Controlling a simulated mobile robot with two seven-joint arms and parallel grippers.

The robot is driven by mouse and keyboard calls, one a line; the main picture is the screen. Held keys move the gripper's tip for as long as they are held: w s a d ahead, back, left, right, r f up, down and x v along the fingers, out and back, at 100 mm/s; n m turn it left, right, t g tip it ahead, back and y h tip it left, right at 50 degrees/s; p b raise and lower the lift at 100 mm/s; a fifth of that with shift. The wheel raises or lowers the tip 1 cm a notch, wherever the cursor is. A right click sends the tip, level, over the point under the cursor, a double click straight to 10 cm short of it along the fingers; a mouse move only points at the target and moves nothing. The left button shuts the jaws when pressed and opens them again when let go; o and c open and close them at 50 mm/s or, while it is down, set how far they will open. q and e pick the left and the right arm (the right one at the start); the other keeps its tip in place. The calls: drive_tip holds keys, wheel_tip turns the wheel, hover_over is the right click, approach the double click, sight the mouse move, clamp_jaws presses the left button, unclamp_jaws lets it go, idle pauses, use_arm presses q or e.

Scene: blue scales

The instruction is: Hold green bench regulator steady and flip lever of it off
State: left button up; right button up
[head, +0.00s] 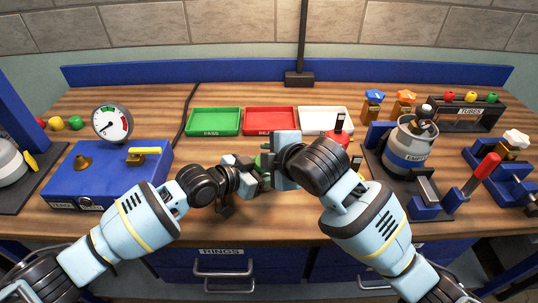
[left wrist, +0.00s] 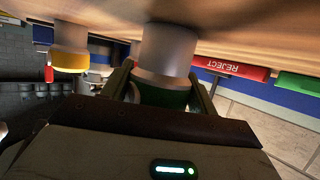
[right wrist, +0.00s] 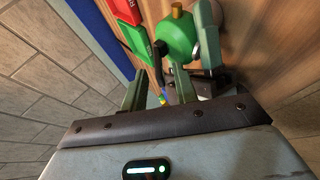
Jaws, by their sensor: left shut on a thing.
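The green bench regulator (right wrist: 178,38) shows in the right wrist view as a rounded green body with a brass stub. In the head view only slivers of it show between my two grippers. My left gripper (head: 246,172) is shut on it from the left; the left wrist view shows green between the fingers (left wrist: 163,95) below a grey metal cylinder (left wrist: 165,50). In the head view my right gripper's body (head: 286,160) covers most of the regulator.
Green (head: 214,122), red (head: 270,121) and white (head: 322,120) trays lie behind. A red regulator (head: 341,136) stands close right of my right gripper. A blue gauge box (head: 110,178) is left; a grey canister (head: 408,150) on a stand is right.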

drive_tip(key=shift+c, duration=0.3)
clamp_jaws()
drive_tip(key=shift+w+r, duration=0.1)
drive_tip(key=shift+w+r+g, duration=0.3)
drive_tip(key=shift+g, duration=0.5)
drive_tip(key=g, duration=0.1)
drive_tip(key=w+r+m+g, duration=0.1)
drive_tip(key=g, duration=0.1)
drive_tip(key=shift+w+h, duration=0.25)
drive_tip(key=shift+h, duration=0.05)
drive_tip(key=shift+w+m+g, duration=0.3)
drive_tip(key=shift+w+g, duration=0.25)
drive_tip(key=shift+g, duration=0.65)
drive_tip(key=shift+w+m+g, duration=0.3)
drive_tip(key=shift+w+g, duration=0.2)
drive_tip(key=shift+g, duration=0.7)
drive_tip(key=shift+o, duration=0.3)
unclamp_jaws()
drive_tip(key=shift+r, duration=0.1)
